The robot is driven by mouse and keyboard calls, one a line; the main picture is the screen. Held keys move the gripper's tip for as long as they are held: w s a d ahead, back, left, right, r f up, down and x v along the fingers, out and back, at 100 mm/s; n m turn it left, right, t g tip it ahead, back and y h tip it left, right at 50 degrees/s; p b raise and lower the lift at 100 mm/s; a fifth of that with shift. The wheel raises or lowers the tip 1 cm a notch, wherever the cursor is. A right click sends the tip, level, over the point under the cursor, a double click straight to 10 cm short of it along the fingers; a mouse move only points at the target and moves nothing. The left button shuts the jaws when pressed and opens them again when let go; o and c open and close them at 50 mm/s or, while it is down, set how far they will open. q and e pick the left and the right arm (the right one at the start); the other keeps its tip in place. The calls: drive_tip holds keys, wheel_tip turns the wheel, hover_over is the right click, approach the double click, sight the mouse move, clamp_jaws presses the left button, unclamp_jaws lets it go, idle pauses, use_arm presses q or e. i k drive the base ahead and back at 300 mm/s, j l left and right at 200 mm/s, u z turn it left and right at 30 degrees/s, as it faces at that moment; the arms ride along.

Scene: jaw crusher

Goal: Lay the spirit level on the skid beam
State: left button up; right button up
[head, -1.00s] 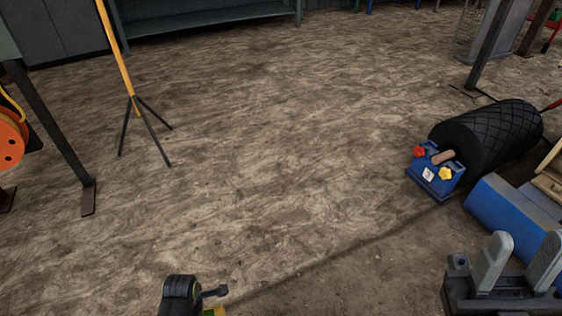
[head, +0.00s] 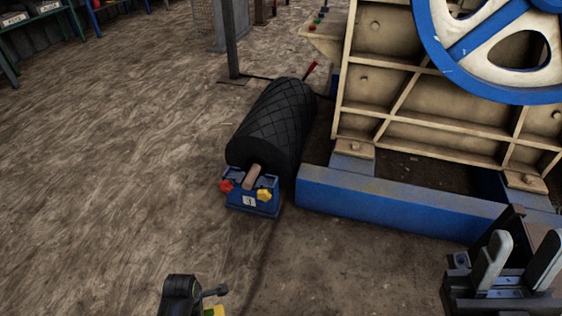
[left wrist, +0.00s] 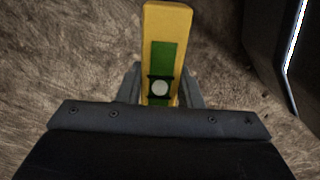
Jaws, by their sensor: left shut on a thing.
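The spirit level (left wrist: 167,25) is yellow with a green panel and a round pale vial; it stands out from between the fingers of my left gripper (left wrist: 160,88), which is shut on it. In the head view only a small yellow corner of it (head: 214,312) shows at the bottom edge, beside a dark part of my left arm. The skid beam (head: 400,211) is the long blue beam under the crusher, right of centre; its visible top is bare. My left gripper is apart from it, lower left. My right gripper (head: 515,262) is open and empty, in front of the beam's right part.
The cream crusher body (head: 430,110) with its blue flywheel (head: 440,30) rises behind the beam. A black ribbed roller (head: 272,125) and a blue box with red and yellow knobs (head: 250,200) lie at the beam's left end. The floor at left is clear.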

sight(437, 198)
drive_tip(key=i+l+z, duration=0.1)
drive_tip(key=i+z, duration=0.7)
drive_tip(key=i+j+z, duration=0.2)
drive_tip(key=i+z, duration=0.2)
drive_tip(key=k, duration=0.05)
